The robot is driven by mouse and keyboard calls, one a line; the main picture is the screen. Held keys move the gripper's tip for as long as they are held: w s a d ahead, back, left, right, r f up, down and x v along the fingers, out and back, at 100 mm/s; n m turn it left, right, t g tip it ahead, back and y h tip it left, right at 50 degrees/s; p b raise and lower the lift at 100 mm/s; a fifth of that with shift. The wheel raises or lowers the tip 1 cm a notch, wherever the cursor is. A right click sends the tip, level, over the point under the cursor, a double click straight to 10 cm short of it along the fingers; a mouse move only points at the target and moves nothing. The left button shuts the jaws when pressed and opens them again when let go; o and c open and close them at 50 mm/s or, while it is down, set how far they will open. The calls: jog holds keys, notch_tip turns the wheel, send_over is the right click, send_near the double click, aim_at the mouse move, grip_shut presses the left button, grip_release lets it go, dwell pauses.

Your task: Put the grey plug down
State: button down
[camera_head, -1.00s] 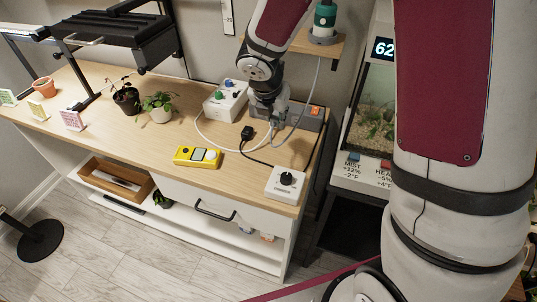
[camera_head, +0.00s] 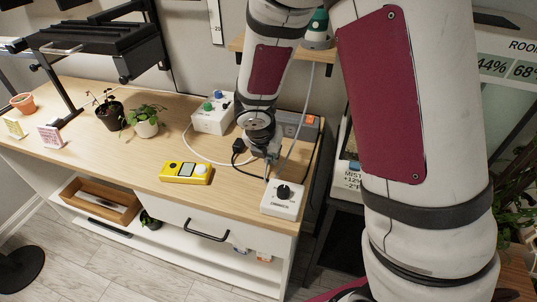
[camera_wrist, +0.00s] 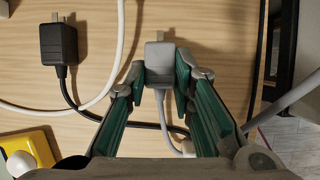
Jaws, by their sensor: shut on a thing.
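The grey plug (camera_wrist: 159,65) is between my fingertips in the wrist view, its prongs pointing away from my gripper and its grey cord trailing back beneath it. My gripper (camera_wrist: 160,82) is shut on the plug's sides. In the head view my gripper (camera_head: 269,165) is low over the right part of the wooden tabletop (camera_head: 150,172), just behind the white knob box. The plug is hard to make out there. I cannot tell whether it touches the tabletop.
A black plug (camera_wrist: 58,44) lies to the left, its cord passing under my gripper. A white knob box (camera_head: 281,200), yellow meter (camera_head: 186,173), white control box (camera_head: 211,115) and grey power strip (camera_head: 302,125) stand around. Bare wood lies ahead of the grey plug.

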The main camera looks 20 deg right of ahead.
jog(key=shift+f+b, duration=0.35)
jog(key=shift+b, duration=0.05)
jog(key=shift+f, duration=0.1)
jog(key=c, duration=1.4)
grip_release()
jog(key=shift+o, duration=0.2)
jog(key=shift+s+r+p, duration=0.1)
jog(key=shift+r+p, duration=0.5)
jog(key=shift+r, duration=0.1)
jog(key=p+v, duration=0.4)
jog(key=v, duration=0.7)
jog(key=shift+r, duration=0.3)
